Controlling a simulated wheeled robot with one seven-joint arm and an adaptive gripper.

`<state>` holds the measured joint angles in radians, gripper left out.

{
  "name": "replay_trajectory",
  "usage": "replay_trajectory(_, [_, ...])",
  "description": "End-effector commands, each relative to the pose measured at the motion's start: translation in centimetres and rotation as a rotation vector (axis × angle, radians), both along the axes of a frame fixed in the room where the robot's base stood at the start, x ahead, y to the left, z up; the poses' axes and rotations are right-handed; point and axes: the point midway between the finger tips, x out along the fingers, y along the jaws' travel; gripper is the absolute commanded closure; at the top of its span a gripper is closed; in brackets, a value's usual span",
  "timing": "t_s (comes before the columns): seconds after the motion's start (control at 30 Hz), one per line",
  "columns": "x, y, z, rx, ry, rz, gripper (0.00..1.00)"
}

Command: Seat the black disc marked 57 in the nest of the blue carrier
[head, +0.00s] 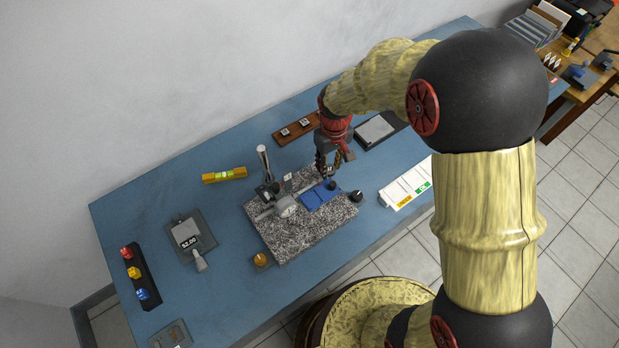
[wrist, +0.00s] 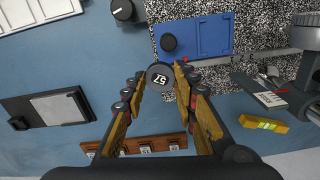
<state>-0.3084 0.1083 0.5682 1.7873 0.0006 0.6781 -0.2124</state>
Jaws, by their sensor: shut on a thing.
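The black disc marked 57 (wrist: 160,75) is pinched between the fingertips of my gripper (wrist: 161,83) in the wrist view, its white label facing the camera. The blue carrier (wrist: 208,38) lies beyond the fingertips on the speckled stone plate. A dark round feature (wrist: 168,42) shows at its left end; I cannot tell whether it is a knob or the nest. In the head view my gripper (head: 325,168) is over the back edge of the blue carrier (head: 316,197), and the disc is not clearly visible there. The disc looks apart from the carrier; its height is unclear.
A dial gauge (head: 286,206) and its post (head: 263,160) stand left of the carrier on the speckled plate (head: 290,236). A black knob (head: 356,196) sits at the plate's right edge. A wooden rack (head: 297,129) with labelled pieces is behind. A yellow level (head: 224,174) lies left.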

Motion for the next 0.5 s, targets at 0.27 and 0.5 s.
replay_trajectory(0.27, [-3.9,3.3,1.7,0.000,0.002,0.457,0.94])
replay_trajectory(0.5, [-6.8,4.8,2.5,0.001,0.002,0.853,0.94])
